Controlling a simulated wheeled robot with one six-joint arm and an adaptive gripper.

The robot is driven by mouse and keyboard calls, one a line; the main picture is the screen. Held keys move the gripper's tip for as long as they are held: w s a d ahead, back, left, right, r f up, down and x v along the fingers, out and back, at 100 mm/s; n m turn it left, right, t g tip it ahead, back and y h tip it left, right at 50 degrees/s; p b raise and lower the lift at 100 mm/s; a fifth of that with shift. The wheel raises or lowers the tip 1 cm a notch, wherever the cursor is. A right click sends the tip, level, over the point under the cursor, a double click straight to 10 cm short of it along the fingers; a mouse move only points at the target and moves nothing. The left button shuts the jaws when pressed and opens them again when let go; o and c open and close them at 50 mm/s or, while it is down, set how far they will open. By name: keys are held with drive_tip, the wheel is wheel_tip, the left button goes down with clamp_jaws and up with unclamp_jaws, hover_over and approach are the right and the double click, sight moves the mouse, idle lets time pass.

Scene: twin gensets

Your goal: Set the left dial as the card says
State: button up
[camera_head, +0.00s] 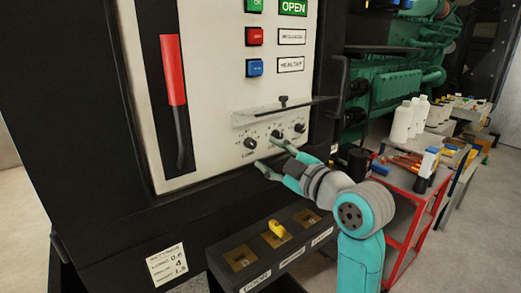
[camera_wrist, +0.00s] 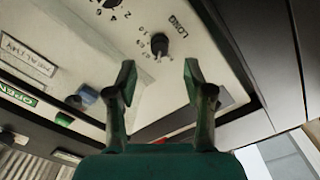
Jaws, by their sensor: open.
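The left dial (camera_head: 250,143) is a small black knob on the pale panel, lowest of a row of three. It also shows in the wrist view (camera_wrist: 160,43), beside a label that appears to read LONG. The middle dial (camera_head: 276,134) and right dial (camera_head: 299,127) sit up to its right. The settings card (camera_head: 167,265) is on the dark front at lower left; its values look like 0.6, 4 and 1.3, with small, blurred words. My gripper (camera_head: 267,152) is open and empty before the panel. In the wrist view its fingertips (camera_wrist: 160,80) stand apart, below the left dial.
A clear cover (camera_head: 284,110) juts out above the dials. A red-handled lever (camera_head: 173,70) is at left, with several coloured buttons (camera_head: 254,68) above. A dark box (camera_head: 272,245) with a yellow knob (camera_head: 279,230) is below. A red cart (camera_head: 405,190) with bottles stands right.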

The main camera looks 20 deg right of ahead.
drive_tip(key=v, duration=0.6)
drive_tip(key=shift+s, duration=0.15)
